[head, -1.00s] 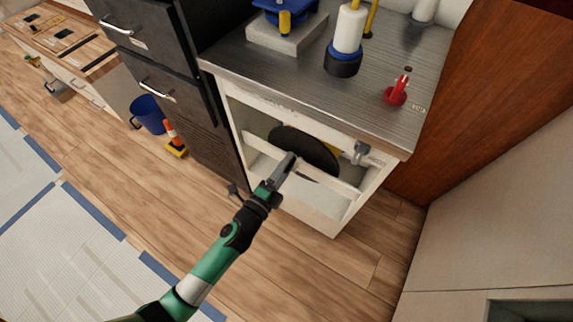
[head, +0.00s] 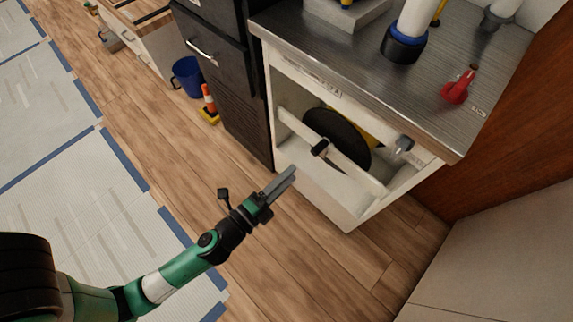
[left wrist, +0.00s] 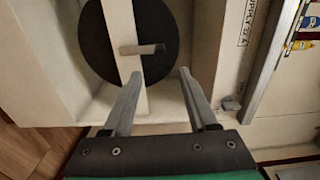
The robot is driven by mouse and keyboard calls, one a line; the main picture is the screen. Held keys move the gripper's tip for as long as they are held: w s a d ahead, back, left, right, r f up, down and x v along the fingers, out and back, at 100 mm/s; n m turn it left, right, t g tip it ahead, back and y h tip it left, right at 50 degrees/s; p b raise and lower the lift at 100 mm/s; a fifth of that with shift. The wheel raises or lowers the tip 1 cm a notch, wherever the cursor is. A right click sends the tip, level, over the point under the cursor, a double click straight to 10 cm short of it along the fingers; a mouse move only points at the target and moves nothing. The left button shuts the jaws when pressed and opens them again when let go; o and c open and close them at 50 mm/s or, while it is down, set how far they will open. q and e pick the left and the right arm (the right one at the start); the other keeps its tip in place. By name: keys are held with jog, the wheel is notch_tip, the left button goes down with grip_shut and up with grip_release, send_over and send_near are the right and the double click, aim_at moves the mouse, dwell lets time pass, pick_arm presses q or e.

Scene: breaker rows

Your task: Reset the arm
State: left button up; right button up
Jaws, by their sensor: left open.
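My left gripper (head: 284,181) is in front of the low white cabinet (head: 333,206) in the head view, apart from it and empty. In the left wrist view its two fingers (left wrist: 158,85) are spread apart, with nothing between them. My right gripper is not in view.
A dark drawer unit (head: 243,110) stands to the left. A blue bucket (head: 187,76) and an orange cone (head: 208,98) are on the wooden floor. Floor around my gripper is clear.

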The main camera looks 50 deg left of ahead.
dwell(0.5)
pick_arm(q)
jog(key=w+d+r+n+t+h+p, duration=0.2)
jog(key=d+r+n+h, duration=0.4)
jog(key=r, duration=1)
jog(key=w+d+r+n+t+h+p, duration=0.15)
jog(key=r+n+h, duration=0.25)
jog(key=r+n, duration=0.85)
jog(key=w+d+r+n+t+h+p, duration=0.25)
jog(key=r+n+h, duration=0.2)
jog(key=r, duration=1.45)
jog(key=s+a+r+m+t+y+p, duration=0.25)
jog(key=r+m+y, duration=0.2)
jog(key=r, duration=0.35)
jog(key=s+a+r+m+t+y+p, duration=0.1)
jog(key=a+r+m+y+p, duration=0.2)
jog(key=r+y, duration=0.35)
notch_tip(320, 180, up, 36)
jog(key=p, duration=3.4)
jog(key=shift+w+a+h, duration=0.25)
jog(key=shift+a+h, duration=0.1)
jog(key=shift+a, duration=0.05)
